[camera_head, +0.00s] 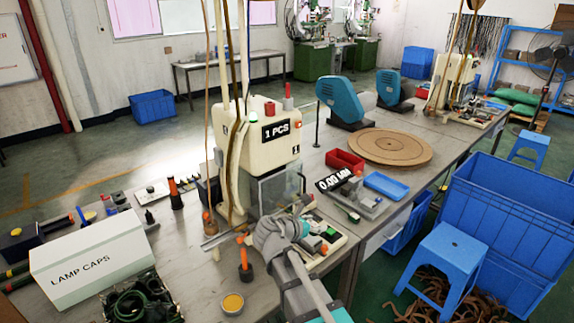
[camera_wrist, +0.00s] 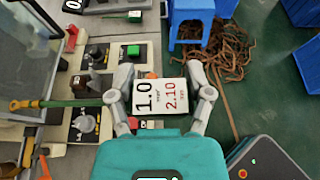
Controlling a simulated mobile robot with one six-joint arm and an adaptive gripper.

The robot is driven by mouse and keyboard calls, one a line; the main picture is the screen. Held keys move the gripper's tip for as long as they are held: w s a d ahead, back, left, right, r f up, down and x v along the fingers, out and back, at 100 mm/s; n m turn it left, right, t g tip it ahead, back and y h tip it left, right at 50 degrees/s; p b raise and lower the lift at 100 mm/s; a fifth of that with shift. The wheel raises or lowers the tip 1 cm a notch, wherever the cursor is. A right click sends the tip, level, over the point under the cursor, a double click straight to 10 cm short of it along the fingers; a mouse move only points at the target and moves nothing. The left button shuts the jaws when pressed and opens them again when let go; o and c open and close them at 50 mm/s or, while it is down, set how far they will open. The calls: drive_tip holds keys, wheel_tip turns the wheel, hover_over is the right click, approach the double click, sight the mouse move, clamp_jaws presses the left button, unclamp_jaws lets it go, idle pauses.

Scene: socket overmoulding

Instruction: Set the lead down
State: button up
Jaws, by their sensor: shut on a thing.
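My gripper (camera_head: 272,238) is over the front edge of the near bench, beside the machine's control box. In the wrist view my gripper (camera_wrist: 160,88) has a white card (camera_wrist: 158,98) reading 1.0 and 2.10 between its fingers. An olive-green lead (camera_wrist: 70,103) with an orange-brown end runs leftward from the left finger, across the machine's base. How the lead joins the card is hidden.
The machine (camera_head: 267,142) marked 1 PCS stands behind my gripper. A LAMP CAPS box (camera_head: 90,258), a yellow-topped tin (camera_head: 232,304) and a small black-and-orange tool (camera_head: 245,268) stand on the bench. A blue stool (camera_head: 443,258) and blue crates (camera_head: 510,225) stand right.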

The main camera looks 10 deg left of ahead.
drive_tip(key=shift+a, duration=0.1)
drive_tip(key=s+a+f+n+y+b, duration=0.1)
drive_tip(key=s+a+f+b, duration=0.4)
drive_tip(key=a, duration=0.6)
drive_tip(key=s+a+f+n+t+y+b, duration=0.1)
drive_tip(key=s+a+f+n+y+b, duration=0.1)
drive_tip(key=s+a+f+b, duration=0.4)
drive_tip(key=s+a+f+n+t+y+b, duration=0.1)
drive_tip(key=s+a+f+b, duration=0.5)
drive_tip(key=a, duration=1)
drive_tip(key=shift+s+a+f+b, duration=0.1)
drive_tip(key=shift+a+f+b, duration=0.05)
drive_tip(key=shift+f+b, duration=0.45)
drive_tip(key=shift+s+a+f+b, duration=0.1)
drive_tip(key=shift+f+b, duration=0.5)
drive_tip(key=shift+s+a+f+b, duration=0.15)
drive_tip(key=shift+f+b, duration=0.25)
drive_tip(key=shift+s+a+f+b, duration=0.1)
drive_tip(key=shift+a+f+b, duration=0.05)
drive_tip(key=shift+f+b, duration=0.2)
drive_tip(key=w+d, duration=0.1)
drive_tip(key=w, duration=0.4)
drive_tip(key=w+d, duration=0.2)
drive_tip(key=w, duration=0.4)
drive_tip(key=w+d, duration=0.2)
drive_tip(key=w, duration=0.4)
drive_tip(key=shift+w, duration=0.2)
